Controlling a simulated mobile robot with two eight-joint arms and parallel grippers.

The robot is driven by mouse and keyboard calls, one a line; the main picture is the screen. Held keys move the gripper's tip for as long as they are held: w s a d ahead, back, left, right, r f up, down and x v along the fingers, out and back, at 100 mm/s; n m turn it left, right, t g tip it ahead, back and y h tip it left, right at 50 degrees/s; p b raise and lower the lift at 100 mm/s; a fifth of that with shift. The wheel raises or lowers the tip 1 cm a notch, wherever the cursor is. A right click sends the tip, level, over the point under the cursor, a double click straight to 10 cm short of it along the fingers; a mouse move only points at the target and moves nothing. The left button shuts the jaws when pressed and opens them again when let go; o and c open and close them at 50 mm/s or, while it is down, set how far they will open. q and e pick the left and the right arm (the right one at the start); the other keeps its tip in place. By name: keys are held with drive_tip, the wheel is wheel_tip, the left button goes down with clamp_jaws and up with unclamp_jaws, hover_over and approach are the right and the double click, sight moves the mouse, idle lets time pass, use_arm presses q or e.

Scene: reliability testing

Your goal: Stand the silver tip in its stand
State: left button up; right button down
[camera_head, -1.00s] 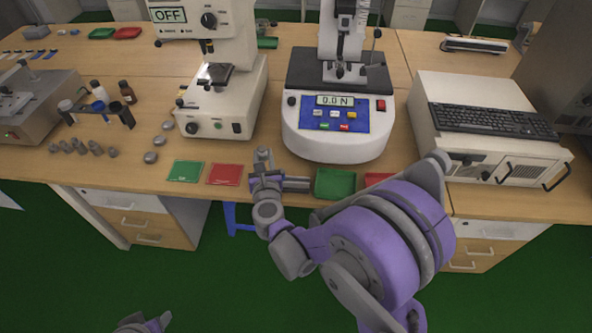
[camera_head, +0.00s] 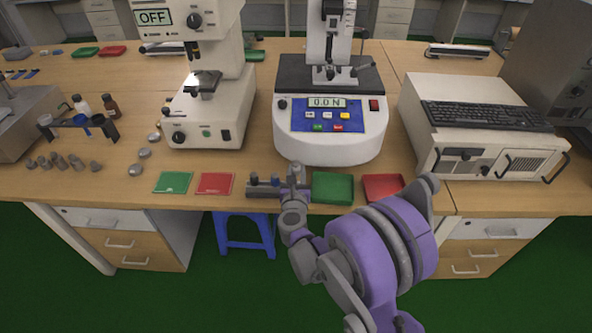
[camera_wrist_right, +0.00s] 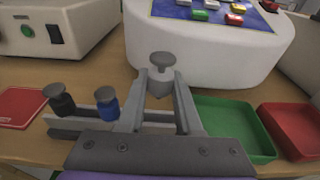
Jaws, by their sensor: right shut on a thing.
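The silver tip (camera_wrist_right: 160,80), a grey cone with a round knob on top, is upright between the fingers of my right gripper (camera_wrist_right: 161,90). The right gripper also shows in the head view (camera_head: 296,175), at the front edge of the bench. It is shut on the tip. The grey stand (camera_wrist_right: 92,132) lies just left of and behind the fingers. A black-collared tip (camera_wrist_right: 61,104) and a blue-collared tip (camera_wrist_right: 107,106) stand in it. My fingers hide the stand's right part, so I cannot tell whether the silver tip touches it. My left gripper is out of view.
A green tray (camera_head: 332,174) and a red tray (camera_head: 383,178) sit right of the gripper. The white force tester (camera_head: 330,146) stands behind. Flat green (camera_head: 173,182) and red (camera_head: 215,184) cards lie left. A microscope (camera_head: 207,110) stands back left.

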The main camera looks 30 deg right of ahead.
drive_tip(key=shift+f, duration=0.3)
drive_tip(key=shift+f+b, duration=0.85)
drive_tip(key=shift+b, duration=0.05)
drive_tip(key=shift+f, duration=0.15)
idle(0.3)
drive_tip(key=shift+f+b, duration=0.5)
drive_tip(key=shift+b, duration=0.05)
drive_tip(key=shift+f, duration=0.15)
drive_tip(key=shift+f+b, duration=0.6)
drive_tip(key=shift+b, duration=0.05)
drive_tip(key=c, duration=0.5)
unclamp_jaws()
